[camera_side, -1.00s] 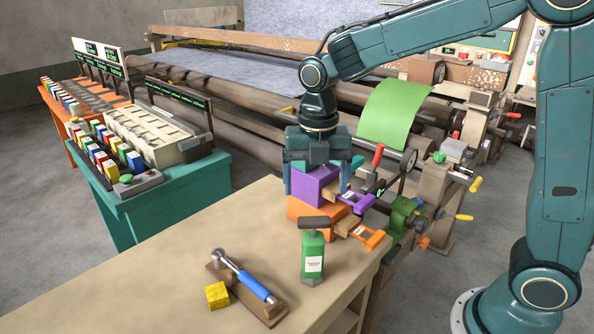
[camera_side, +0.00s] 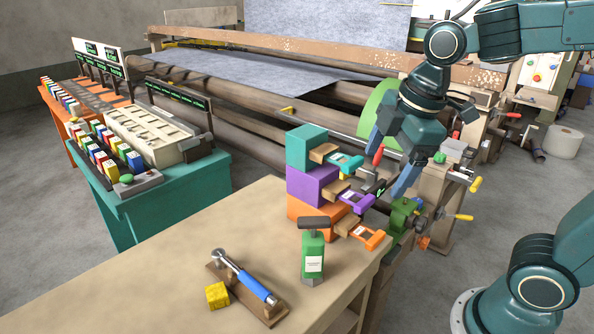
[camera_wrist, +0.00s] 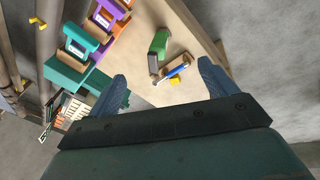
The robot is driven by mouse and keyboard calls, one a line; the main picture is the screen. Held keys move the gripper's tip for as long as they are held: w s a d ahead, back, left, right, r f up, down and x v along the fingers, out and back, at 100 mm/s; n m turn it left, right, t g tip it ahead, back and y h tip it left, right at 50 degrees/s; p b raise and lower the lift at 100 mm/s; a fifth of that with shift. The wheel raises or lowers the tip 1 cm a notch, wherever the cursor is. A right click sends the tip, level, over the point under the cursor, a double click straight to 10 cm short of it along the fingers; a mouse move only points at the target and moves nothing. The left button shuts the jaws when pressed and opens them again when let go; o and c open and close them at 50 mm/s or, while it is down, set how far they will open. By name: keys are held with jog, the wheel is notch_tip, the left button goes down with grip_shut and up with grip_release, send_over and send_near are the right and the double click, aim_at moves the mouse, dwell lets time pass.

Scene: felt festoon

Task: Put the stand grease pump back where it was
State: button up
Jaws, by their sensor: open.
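A green, bottle-shaped body with a white label and a dark T-shaped top (camera_side: 313,252) stands upright near the table's right end; it looks like the grease pump. It also shows in the wrist view (camera_wrist: 160,43). A blue-handled metal tool (camera_side: 254,284) lies on a brown wooden block left of it. My gripper (camera_side: 386,175) is open and empty, in the air right of a stack of boxes and behind the pump. In the wrist view the gripper's blue fingers (camera_wrist: 162,72) are spread wide, with nothing between them.
Teal (camera_side: 306,148), purple (camera_side: 312,184) and orange (camera_side: 310,213) boxes with projecting handles are stacked at the table's back right edge. A yellow cube (camera_side: 217,295) sits beside the wooden block. A green vise-like device (camera_side: 402,213) stands behind the table's right end. The table's left part is clear.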

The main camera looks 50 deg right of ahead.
jog(key=s+d+m+t, duration=0.1)
jog(key=s+m+t, duration=0.1)
jog(key=s+m, duration=0.6)
jog(key=shift+s+d+f+m, duration=0.2)
jog(key=shift+d+m, duration=0.15)
jog(key=shift+m, duration=1.45)
